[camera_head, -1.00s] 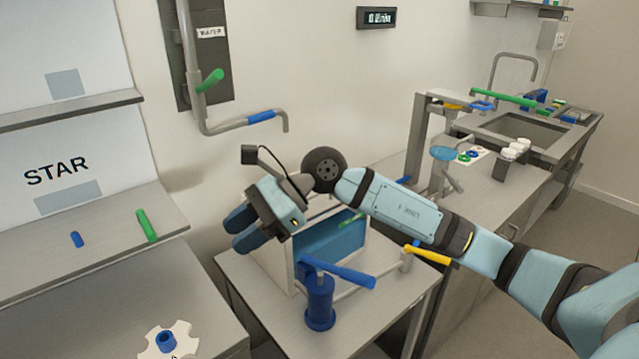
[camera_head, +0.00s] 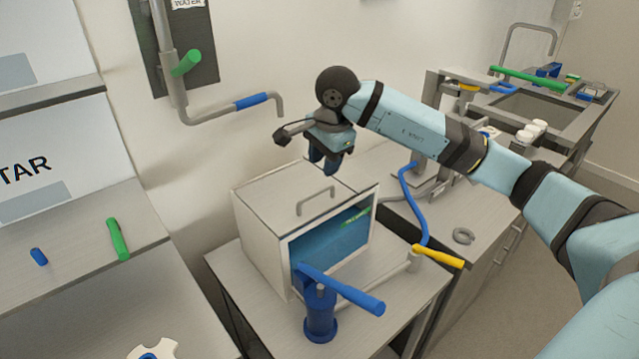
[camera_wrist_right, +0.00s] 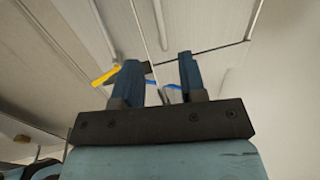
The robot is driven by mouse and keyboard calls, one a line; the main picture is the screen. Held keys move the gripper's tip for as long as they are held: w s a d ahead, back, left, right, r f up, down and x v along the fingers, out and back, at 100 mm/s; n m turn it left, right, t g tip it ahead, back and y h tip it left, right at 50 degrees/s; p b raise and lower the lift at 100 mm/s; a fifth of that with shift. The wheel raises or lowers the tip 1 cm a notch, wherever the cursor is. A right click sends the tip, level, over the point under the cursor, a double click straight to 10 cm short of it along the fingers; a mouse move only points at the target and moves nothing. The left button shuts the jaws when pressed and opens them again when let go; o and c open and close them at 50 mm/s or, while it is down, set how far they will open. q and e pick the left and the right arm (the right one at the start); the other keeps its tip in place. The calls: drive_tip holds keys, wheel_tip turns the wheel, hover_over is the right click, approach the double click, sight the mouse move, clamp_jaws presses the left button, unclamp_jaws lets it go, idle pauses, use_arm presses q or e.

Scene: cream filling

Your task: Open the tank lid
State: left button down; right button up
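The tank (camera_head: 262,240) is a pale metal box with a blue window in its front, standing on a small table. Its lid (camera_head: 285,192) lies flat on top, closed, with a bent grey handle (camera_head: 316,198). My right gripper (camera_head: 326,168) points down above the lid's back right part, behind the handle and apart from it. In the right wrist view its two blue fingers (camera_wrist_right: 160,75) are spread with nothing held between them. My left gripper is not in view.
A blue pump with a blue lever (camera_head: 340,288) stands in front of the tank. A yellow-handled pipe (camera_head: 437,256) and a blue hose (camera_head: 414,205) are on the right. A wall pipe with a blue grip (camera_head: 250,101) is at the upper left.

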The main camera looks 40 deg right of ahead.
sight(318, 191)
drive_tip(key=f, duration=0.2)
drive_tip(key=w+f, duration=0.1)
drive_tip(key=f, duration=0.4)
drive_tip(key=shift+w+f+p, duration=0.3)
drive_tip(key=shift+w+f, duration=0.05)
drive_tip(key=shift+c, duration=0.5)
clamp_jaws()
